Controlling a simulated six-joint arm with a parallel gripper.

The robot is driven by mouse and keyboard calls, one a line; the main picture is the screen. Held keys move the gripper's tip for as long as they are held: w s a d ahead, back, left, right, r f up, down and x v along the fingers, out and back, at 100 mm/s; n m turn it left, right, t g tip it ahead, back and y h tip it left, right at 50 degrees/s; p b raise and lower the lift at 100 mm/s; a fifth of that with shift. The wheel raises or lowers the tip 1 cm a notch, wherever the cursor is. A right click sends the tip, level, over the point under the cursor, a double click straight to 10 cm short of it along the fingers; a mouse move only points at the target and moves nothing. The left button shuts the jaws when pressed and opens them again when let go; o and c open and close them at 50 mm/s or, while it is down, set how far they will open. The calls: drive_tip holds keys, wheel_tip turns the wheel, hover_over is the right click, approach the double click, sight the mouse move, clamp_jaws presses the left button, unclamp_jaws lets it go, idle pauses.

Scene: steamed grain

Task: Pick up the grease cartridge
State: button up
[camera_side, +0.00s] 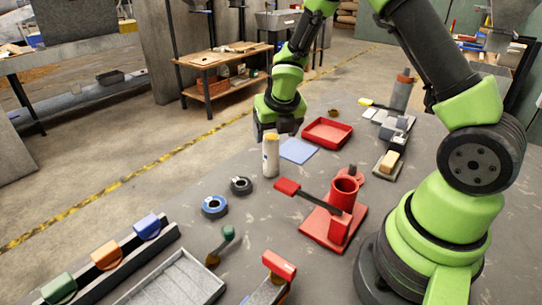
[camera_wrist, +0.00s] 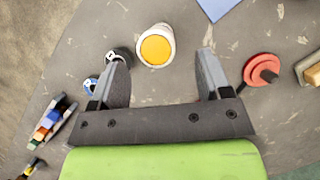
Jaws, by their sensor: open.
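The grease cartridge appears to be the upright white cylinder (camera_side: 271,158) with a yellow-orange top, standing on the grey table in the side view. In the wrist view the cartridge (camera_wrist: 157,46) is seen from above as a white ring around an orange disc. My gripper (camera_wrist: 163,56) is open and empty. Its two fingers lie left and right of the cartridge's line in the wrist view, with the cartridge around and beyond the fingertips. In the side view my gripper (camera_side: 279,123) is close behind and above the cartridge; its fingertips are hard to make out.
A blue sheet (camera_side: 298,150) and red tray (camera_side: 327,124) lie right of the cartridge. A red lever press (camera_side: 335,229) stands in front, its handle towards the cartridge. Black (camera_side: 241,185) and blue (camera_side: 214,207) rings lie front left.

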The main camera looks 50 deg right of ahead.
sight(272, 139)
drive_tip(key=shift+x, duration=2.85)
drive_tip(key=shift+a, duration=0.2)
drive_tip(key=c, duration=1.1)
